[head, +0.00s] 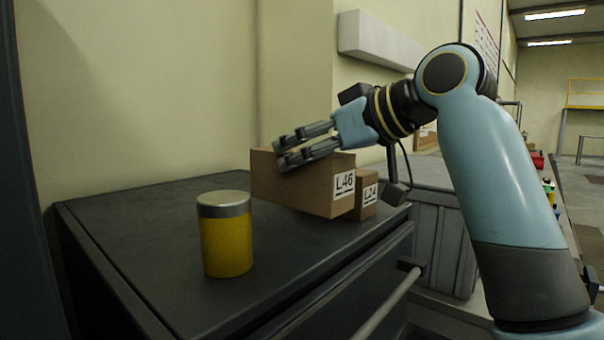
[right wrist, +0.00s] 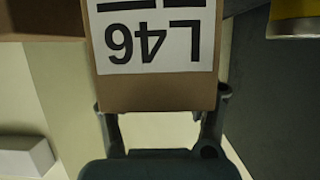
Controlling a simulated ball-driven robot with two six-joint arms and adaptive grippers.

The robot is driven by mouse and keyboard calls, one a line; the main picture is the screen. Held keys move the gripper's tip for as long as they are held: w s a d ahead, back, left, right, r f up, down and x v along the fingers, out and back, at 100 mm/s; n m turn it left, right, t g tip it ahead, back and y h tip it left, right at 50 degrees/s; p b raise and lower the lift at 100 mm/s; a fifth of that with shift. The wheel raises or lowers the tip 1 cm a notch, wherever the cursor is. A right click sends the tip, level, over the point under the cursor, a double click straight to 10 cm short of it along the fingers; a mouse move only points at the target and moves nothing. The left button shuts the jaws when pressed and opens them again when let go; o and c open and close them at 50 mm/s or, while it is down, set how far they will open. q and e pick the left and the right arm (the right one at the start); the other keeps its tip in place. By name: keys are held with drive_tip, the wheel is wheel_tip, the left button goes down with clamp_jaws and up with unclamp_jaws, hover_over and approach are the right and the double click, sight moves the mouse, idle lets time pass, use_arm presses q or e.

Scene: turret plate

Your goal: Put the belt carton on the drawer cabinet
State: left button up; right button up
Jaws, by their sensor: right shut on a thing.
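A brown carton with a white L46 label (head: 300,190) is over the top of the dark drawer cabinet (head: 150,210). My right gripper (head: 284,151) comes in from the right and is shut on this carton near its upper edge. In the right wrist view the L46 carton (right wrist: 155,92) sits between the two fingers, its label upside down. I cannot tell whether its underside touches the cabinet top. I see no word on it that names it as the belt carton. My left gripper is not in view.
A smaller labelled carton (head: 366,196) stands just behind the L46 carton, partly hidden. A yellow tin with a grey lid (head: 227,235) stands on the cabinet's near part. The cabinet top left of the tin is clear. A grey ribbed bin (head: 445,240) stands at right.

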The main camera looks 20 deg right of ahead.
sight(346, 165)
drive_tip(key=shift+w+a+f, duration=0.15)
drive_tip(key=shift+w, duration=0.05)
drive_tip(key=shift+f+p, duration=0.35)
drive_tip(key=shift+f, duration=1.65)
drive_tip(key=o, duration=1)
drive_tip(key=shift+f, duration=0.15)
drive_tip(key=o, duration=0.5)
drive_tip(key=shift+c, duration=0.2)
drive_tip(key=shift+r, duration=0.2)
drive_tip(key=v, duration=0.5)
drive_tip(key=b+v, duration=0.1)
drive_tip(key=v, duration=0.4)
drive_tip(key=shift+s+d+f, duration=0.1)
drive_tip(key=shift+d+f, duration=0.05)
drive_tip(key=shift+d, duration=0.15)
drive_tip(key=shift+b+v, duration=0.35)
drive_tip(key=shift+v, duration=0.55)
